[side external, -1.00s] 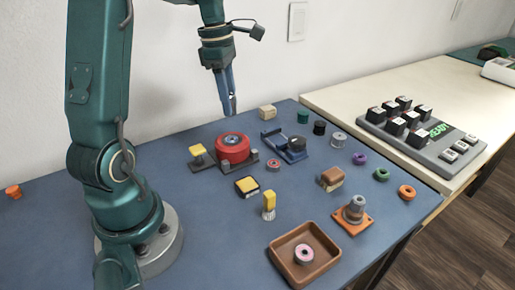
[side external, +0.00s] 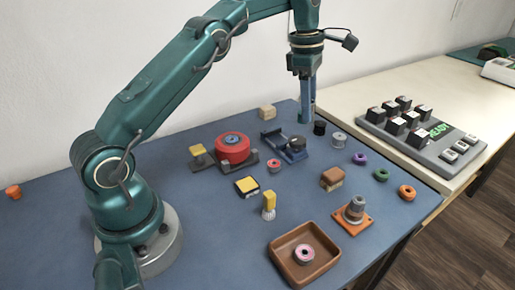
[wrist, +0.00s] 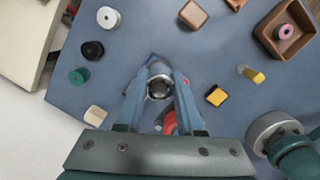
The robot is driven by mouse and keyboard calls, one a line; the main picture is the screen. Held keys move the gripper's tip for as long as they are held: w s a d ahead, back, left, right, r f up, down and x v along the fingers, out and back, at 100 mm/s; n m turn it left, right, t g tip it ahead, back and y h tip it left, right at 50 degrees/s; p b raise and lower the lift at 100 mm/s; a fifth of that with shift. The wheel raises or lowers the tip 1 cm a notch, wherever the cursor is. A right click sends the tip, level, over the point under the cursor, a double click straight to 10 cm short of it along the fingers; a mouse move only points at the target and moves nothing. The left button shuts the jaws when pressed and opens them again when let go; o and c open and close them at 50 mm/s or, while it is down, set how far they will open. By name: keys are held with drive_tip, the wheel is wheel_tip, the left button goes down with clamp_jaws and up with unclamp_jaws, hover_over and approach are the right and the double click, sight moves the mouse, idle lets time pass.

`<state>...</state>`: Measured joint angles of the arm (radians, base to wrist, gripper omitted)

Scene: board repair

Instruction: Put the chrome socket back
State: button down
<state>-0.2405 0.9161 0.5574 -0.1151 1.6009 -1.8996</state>
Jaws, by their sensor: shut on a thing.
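My gripper (side external: 307,119) is shut on the chrome socket. In the wrist view the fingertips (wrist: 160,86) hold the socket (wrist: 159,87), with its round hollow end facing the camera. In the side view the socket is hidden by the fingers. The gripper points down over the back of the blue mat, and its tips overlap the place of the green cylinder, which shows in the wrist view (wrist: 78,76). A blue holder (side external: 272,140) with a dark round part stands just left of and in front of the gripper. I cannot tell the exact height.
A black cylinder (side external: 319,128) and a silver cylinder (side external: 338,139) stand close by on the right. A red spool (side external: 233,149), a wooden block (side external: 267,112), a brown tray (side external: 276,258) and several coloured rings lie around. A keypad (side external: 425,135) sits on the cream table.

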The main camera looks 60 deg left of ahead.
drive_tip(key=d+f, duration=0.2)
drive_tip(key=d, duration=0.1)
approach(311, 167)
drive_tip(key=shift+m+g, duration=0.3)
drive_tip(key=shift+m, duration=0.1)
drive_tip(key=shift+w+d+f, duration=0.1)
drive_tip(key=shift+w+f, duration=0.05)
drive_tip(key=shift+f, duration=0.8)
drive_tip(key=shift+w+d+f, duration=0.1)
drive_tip(key=shift+w+f, duration=0.05)
drive_tip(key=shift+f, duration=0.85)
drive_tip(key=shift+w+d+f, duration=0.1)
drive_tip(key=shift+w+f, duration=0.05)
drive_tip(key=shift+f, duration=0.8)
drive_tip(key=c, duration=0.5)
unclamp_jaws()
drive_tip(key=shift+f, duration=0.1)
